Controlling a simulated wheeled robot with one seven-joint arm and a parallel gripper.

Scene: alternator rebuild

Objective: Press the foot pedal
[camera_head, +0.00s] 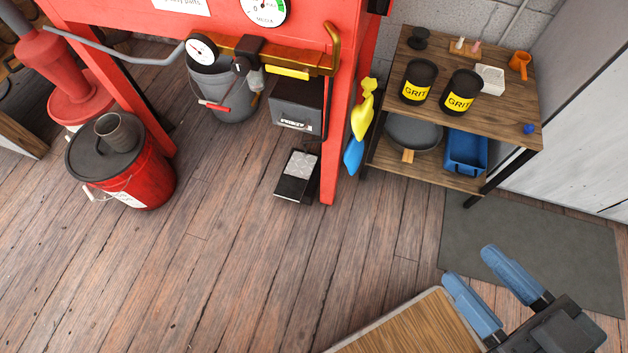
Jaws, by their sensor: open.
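The foot pedal (300,164) is a small black box with a ridged silver tread plate on top. It sits on the wooden floor by the foot of the red cabinet's right front leg, below a dark grey box (297,107). Nothing touches the tread from above. My gripper (477,277) is at the lower right, with two blue fingers spread apart and nothing between them. It is well to the right of the pedal and nearer to me.
A red bucket (150,187) with a dark lid stands at the left. A red leg (345,130) stands beside the pedal. A shelf (510,110) with grit tins stands right, a grey mat (560,245) before it. A wooden-topped surface (410,330) is at the bottom. The middle floor is clear.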

